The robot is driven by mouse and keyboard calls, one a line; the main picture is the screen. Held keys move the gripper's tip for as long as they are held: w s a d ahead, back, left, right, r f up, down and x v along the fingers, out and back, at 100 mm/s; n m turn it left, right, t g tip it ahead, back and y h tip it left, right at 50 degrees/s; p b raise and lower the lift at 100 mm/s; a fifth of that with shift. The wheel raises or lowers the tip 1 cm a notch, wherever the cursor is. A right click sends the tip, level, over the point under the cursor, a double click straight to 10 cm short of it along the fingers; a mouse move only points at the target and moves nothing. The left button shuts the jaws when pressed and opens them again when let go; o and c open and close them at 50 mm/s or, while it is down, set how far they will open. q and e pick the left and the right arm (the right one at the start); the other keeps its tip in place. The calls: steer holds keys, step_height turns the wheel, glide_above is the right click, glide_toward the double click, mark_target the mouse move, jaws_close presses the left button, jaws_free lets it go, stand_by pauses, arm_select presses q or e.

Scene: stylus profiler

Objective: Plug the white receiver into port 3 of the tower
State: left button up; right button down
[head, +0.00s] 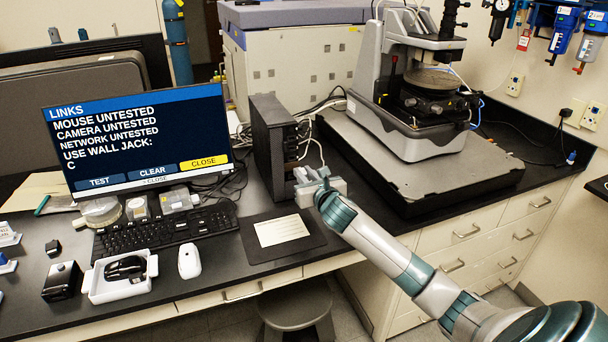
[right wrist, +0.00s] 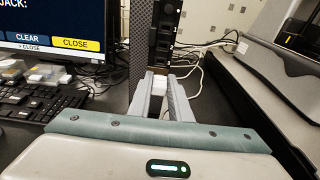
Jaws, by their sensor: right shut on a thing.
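The tower (head: 270,146) is a tall black case on the bench, right of the monitor, with its port side facing right and cables plugged in. Its ports show dimly in the right wrist view (right wrist: 165,35), and I cannot read which is port 3. My right gripper (head: 305,176) is in front of the tower's port side. In the right wrist view its fingers (right wrist: 160,82) are shut on a small white piece, the white receiver (right wrist: 160,83), just short of the ports. Whether it touches a port is not clear. My left gripper is not in view.
Grey and white cables (head: 312,138) hang beside the ports. The profiler (head: 415,100) stands on a grey slab to the right. A monitor (head: 140,140), keyboard (head: 165,230), white mouse (head: 189,262) and dark pad (head: 308,241) lie left and in front.

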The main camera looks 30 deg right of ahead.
mark_target(300, 168)
steer(key=shift+r+p, duration=0.1)
steer(key=shift+p, duration=0.2)
steer(key=shift+w+d, duration=0.1)
steer(key=shift+w, duration=0.2)
steer(key=shift+r+x, duration=0.2)
steer(key=shift+x, duration=1.25)
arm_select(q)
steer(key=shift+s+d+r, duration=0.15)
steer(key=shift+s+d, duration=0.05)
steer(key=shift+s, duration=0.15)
arm_select(e)
steer(key=shift+w+d, duration=0.2)
steer(key=shift+w, duration=0.5)
steer(key=shift+x, duration=1.1)
steer(key=c, duration=1.5)
jaws_free()
steer(key=shift+w, duration=0.1)
steer(key=shift+c, duration=0.2)
steer(key=shift+r, duration=0.15)
steer(key=shift+c, duration=0.5)
